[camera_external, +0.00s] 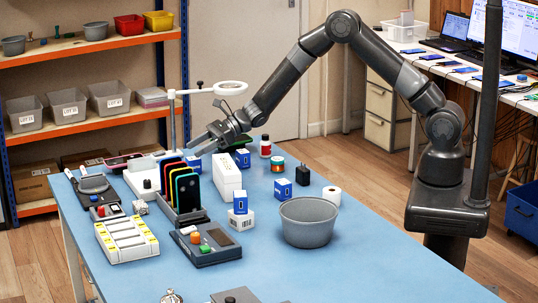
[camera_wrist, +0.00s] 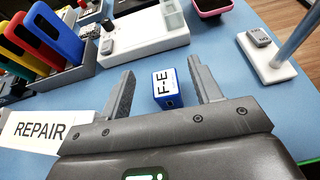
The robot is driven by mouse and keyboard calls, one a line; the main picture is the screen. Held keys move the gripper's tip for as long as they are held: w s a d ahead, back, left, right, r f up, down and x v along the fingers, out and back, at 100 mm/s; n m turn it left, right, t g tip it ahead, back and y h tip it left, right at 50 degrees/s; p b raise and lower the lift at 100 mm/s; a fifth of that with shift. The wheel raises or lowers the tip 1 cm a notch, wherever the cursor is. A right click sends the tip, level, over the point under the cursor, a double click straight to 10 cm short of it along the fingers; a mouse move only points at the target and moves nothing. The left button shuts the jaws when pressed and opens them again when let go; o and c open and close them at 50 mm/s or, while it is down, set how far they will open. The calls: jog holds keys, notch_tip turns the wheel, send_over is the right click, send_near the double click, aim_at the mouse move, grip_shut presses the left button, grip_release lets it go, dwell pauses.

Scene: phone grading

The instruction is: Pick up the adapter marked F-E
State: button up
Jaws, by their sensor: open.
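The adapter marked F-E (camera_wrist: 167,88) is a small blue block with a white label in the wrist view. It lies on the blue table between and just ahead of my gripper's fingers, with no finger visibly touching it. My gripper (camera_wrist: 162,70) is open and empty, with one finger on each side of the adapter. In the external view my gripper (camera_external: 208,142) reaches over the far side of the table, near the ring lamp. I cannot tell which blue block there is F-E; the gripper may hide it.
A REPAIR sign (camera_wrist: 40,132) is left of my gripper in the wrist view. A white lamp base (camera_wrist: 266,60) is at right.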

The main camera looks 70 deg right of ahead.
aim_at(200, 158)
notch_tip(200, 158, down, 4)
jog(key=shift+r, duration=0.1)
jog(key=x, duration=0.5)
jog(key=shift+f, duration=0.25)
jog(key=c, duration=1.1)
